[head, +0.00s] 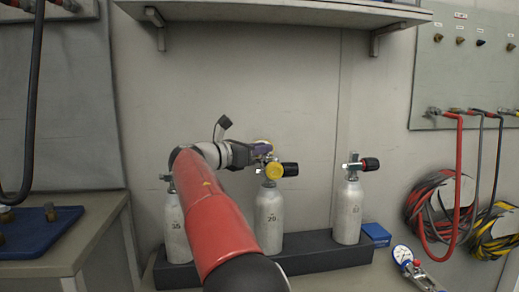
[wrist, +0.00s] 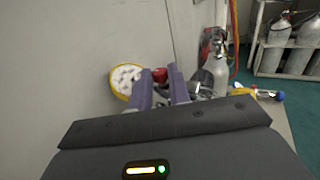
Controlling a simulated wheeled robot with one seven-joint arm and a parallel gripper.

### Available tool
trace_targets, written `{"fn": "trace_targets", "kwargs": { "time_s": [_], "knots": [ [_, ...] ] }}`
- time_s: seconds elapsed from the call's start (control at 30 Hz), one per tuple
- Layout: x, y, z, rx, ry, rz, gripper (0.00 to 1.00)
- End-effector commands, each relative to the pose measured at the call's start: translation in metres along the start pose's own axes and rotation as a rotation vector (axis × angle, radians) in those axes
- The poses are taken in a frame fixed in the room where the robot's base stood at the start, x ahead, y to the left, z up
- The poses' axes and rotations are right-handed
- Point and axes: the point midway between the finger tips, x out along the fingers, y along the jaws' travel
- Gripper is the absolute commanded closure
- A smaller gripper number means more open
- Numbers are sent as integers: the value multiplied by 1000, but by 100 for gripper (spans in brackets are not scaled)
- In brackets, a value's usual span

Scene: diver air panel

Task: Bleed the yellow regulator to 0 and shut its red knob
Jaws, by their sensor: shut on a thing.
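The yellow regulator (head: 274,170) sits at the top of the middle grey cylinder (head: 269,218), with a black knob (head: 289,169) on its right. A round white face with a yellow rim (wrist: 124,78) shows left of my fingers in the wrist view; I cannot read it. My gripper (head: 262,150) is at the top of this regulator, its purple fingers (wrist: 160,88) close together in the wrist view. A red knob (wrist: 160,74) shows between the fingertips, and the jaws appear shut on it. The fingers hide much of the regulator there.
Cylinders stand left (head: 175,230) and right (head: 348,212) in a black rack (head: 310,253); the right one has a red-and-black knob (head: 369,164). A blue box (head: 377,235) and a gauge with a hose (head: 403,255) lie right. A shelf (head: 270,12) is above.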

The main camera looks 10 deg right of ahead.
Motion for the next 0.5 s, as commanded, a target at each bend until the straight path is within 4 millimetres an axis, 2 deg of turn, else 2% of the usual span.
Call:
{"fn": "trace_targets", "kwargs": {
  "time_s": [0.17,0.5],
  "knots": [
    [0,-2,-2,1,0,44,100],
    [1,-7,-2,0,1,256,100]
  ]
}}
